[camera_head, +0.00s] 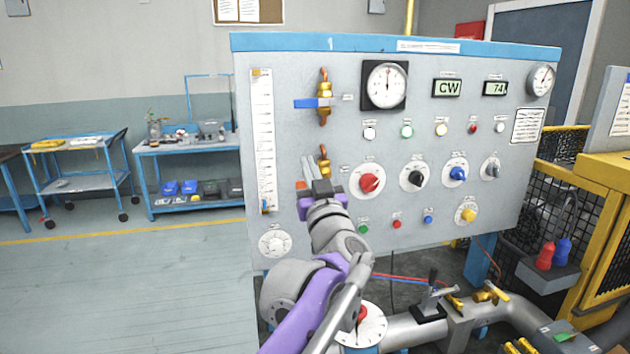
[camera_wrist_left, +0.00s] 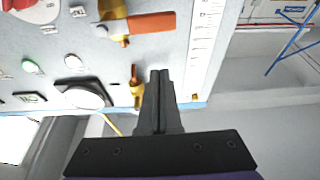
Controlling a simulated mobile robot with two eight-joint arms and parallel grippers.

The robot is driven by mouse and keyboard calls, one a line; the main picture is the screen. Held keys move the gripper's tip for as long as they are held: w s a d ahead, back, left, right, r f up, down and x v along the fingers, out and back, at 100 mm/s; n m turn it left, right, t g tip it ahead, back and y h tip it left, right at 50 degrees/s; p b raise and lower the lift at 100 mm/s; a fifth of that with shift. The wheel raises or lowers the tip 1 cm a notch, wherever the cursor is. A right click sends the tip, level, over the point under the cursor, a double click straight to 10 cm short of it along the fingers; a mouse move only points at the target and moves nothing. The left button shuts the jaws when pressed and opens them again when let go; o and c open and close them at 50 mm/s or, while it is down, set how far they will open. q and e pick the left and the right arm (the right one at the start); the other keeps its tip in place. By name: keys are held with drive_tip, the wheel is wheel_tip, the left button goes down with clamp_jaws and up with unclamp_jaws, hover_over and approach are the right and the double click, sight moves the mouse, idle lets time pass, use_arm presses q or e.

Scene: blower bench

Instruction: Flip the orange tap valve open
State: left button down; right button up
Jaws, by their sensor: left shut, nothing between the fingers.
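The orange tap valve is on the left part of the grey panel, below a similar valve with a blue lever (camera_head: 312,103). Its brass body (camera_head: 324,160) shows in the head view, and its orange lever (camera_head: 301,185) is partly hidden by my gripper. In the left wrist view, which is upside down, the orange lever (camera_wrist_left: 150,23) lies horizontal, crosswise to the pipe. My left gripper (camera_head: 308,160) is shut and empty in front of the panel beside the valve. Its fingertips (camera_wrist_left: 160,73) appear apart from the lever in the wrist view. My right gripper is not in view.
The panel (camera_head: 290,70) carries gauges, displays, lamps and several knobs, with a red knob (camera_head: 369,183) right of my gripper. A white scale strip (camera_head: 263,140) is left of the valve. Pipework (camera_head: 400,332) runs below. Open floor lies left.

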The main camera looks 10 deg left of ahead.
use_arm(q)
drive_tip(key=f, duration=0.1)
drive_tip(key=w+f, duration=0.1)
drive_tip(key=f, duration=0.1)
drive_tip(key=shift+w+a+f, duration=0.15)
drive_tip(key=shift+a+f, duration=0.05)
drive_tip(key=shift+f, duration=0.1)
